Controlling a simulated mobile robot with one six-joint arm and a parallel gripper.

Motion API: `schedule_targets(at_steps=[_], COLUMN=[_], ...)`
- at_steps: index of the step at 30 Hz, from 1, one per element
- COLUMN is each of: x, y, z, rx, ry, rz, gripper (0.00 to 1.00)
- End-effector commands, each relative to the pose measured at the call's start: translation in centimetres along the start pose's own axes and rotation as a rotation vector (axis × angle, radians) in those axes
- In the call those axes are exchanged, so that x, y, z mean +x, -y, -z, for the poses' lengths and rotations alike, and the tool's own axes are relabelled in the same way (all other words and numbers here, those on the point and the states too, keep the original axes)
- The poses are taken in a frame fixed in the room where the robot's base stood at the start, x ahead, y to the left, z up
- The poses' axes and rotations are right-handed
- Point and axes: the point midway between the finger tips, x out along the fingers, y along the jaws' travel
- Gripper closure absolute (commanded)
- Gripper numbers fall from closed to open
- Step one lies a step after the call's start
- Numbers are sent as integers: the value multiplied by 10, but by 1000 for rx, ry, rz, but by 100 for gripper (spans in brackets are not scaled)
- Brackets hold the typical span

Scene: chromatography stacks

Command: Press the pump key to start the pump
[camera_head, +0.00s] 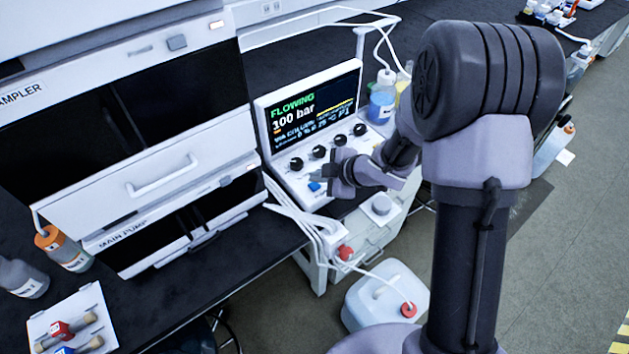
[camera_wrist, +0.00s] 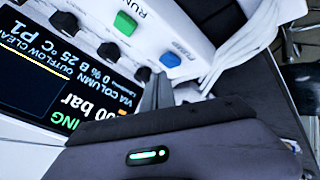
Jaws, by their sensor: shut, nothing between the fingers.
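The control panel (camera_head: 298,171) is a white unit with a tilted screen, a row of black knobs and coloured keys. The blue key (camera_wrist: 170,59), with a partly legible label beside it that seems to read PUMP, also shows in the head view (camera_head: 314,186). The screen (camera_head: 308,112) reads FLOWING and 100 bar; it is cut off in the wrist view (camera_wrist: 40,75). My gripper (camera_wrist: 157,80) is shut and empty, its tips just short of the blue key in the picture. In the head view my gripper (camera_head: 322,176) is over the key row; contact cannot be told.
A green key (camera_wrist: 124,22) labelled RUN sits beside the blue key. Black knobs (camera_wrist: 107,50) are close to my fingers. White tubes (camera_head: 300,215) hang at the panel's front left corner. A blue-liquid bottle (camera_head: 382,100) stands behind, and a white canister (camera_head: 372,305) stands below.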

Motion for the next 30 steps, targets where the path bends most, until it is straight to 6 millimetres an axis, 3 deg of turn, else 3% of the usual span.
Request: schedule_targets(at_steps=[10, 24, 30], x=[-2, -34, -35], y=[-1, -25, -26], z=[1, 25, 26], rx=[0, 0, 0], ry=[0, 0, 0], rz=[0, 0, 0], gripper=[100, 100, 100])
